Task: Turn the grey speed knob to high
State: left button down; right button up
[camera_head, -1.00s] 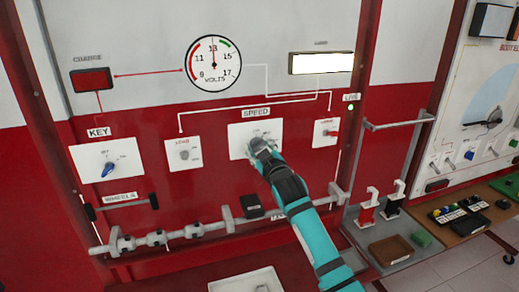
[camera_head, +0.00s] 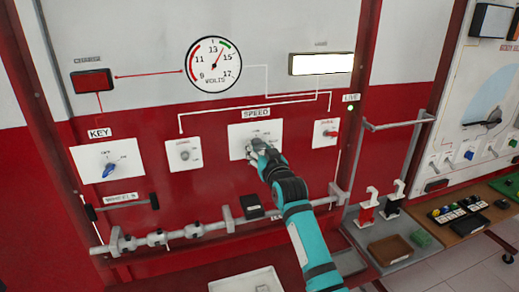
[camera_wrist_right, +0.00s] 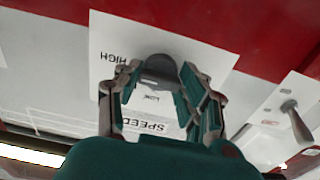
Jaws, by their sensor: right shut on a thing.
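The grey speed knob (camera_wrist_right: 161,68) sits on a white plate (camera_wrist_right: 215,62) that appears upside down in the right wrist view, with HIGH printed at its left and LOW below the knob. My right gripper (camera_wrist_right: 160,75) is shut on the knob, a finger on each side. In the head view the right gripper (camera_head: 254,150) covers most of the knob on the plate under the SPEED label (camera_head: 256,113). The exact pointing of the knob cannot be told. My left gripper is not in view.
The volts gauge (camera_head: 213,65) is above, its needle between 13 and 15. A plate with a grey knob (camera_head: 184,154) is to the left, and a red switch (camera_head: 330,133) to the right. A grey rail (camera_head: 190,231) runs below.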

jog(key=shift+f, duration=0.15)
jog(key=o, duration=1.2)
jog(key=v, duration=1.2)
